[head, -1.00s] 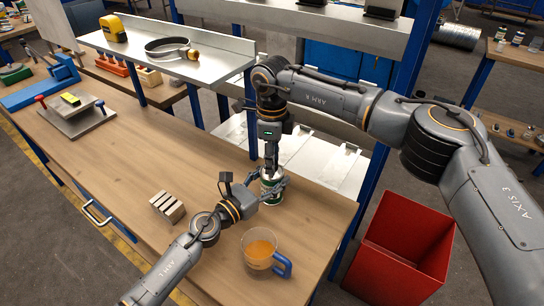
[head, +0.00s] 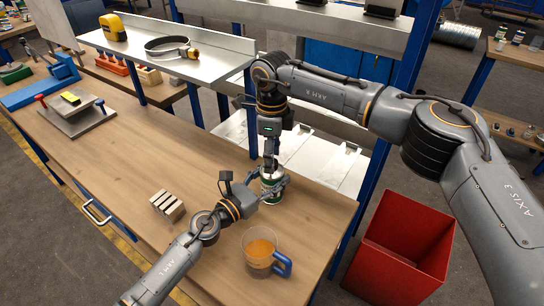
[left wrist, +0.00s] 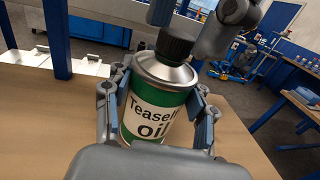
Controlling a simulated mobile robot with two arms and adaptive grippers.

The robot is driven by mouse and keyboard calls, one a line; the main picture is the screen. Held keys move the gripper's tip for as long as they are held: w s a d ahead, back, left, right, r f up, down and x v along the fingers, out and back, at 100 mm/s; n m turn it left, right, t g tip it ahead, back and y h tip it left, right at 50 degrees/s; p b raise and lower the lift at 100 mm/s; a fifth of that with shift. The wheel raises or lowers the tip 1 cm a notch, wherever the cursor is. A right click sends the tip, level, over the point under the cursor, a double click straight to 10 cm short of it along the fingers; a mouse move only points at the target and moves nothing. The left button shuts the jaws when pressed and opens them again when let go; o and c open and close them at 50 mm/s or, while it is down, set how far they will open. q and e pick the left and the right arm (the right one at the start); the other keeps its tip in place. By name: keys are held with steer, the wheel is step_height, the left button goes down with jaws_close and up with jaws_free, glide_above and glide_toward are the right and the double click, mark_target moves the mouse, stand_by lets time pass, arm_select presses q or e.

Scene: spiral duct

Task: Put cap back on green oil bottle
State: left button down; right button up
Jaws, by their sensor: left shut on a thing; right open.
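The green oil bottle (head: 271,197) stands upright near the bench's right end. In the left wrist view the bottle (left wrist: 155,106) shows a white label and a silver shoulder. The black cap (left wrist: 175,46) sits at the top of the neck, looking level; whether it is screwed tight I cannot tell. My left gripper (head: 273,188) is shut around the bottle's body, with its fingers on both sides in the left wrist view (left wrist: 160,108). My right gripper (head: 270,164) points down just above the bottle. Its fingers (left wrist: 194,22) are open, apart on either side above the cap.
A glass mug of orange liquid (head: 259,249) with a blue handle stands in front of the bottle. Grey metal blocks (head: 167,206) lie to the left. A red bin (head: 400,258) is off the bench's right end. A metal shelf (head: 180,70) runs behind.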

step_height(320, 180, up, 11)
stand_by(0.3)
steer(key=shift+r, duration=0.1)
arm_select(q)
steer(key=shift+c, duration=1.9)
jaws_free()
steer(key=v, duration=1.2)
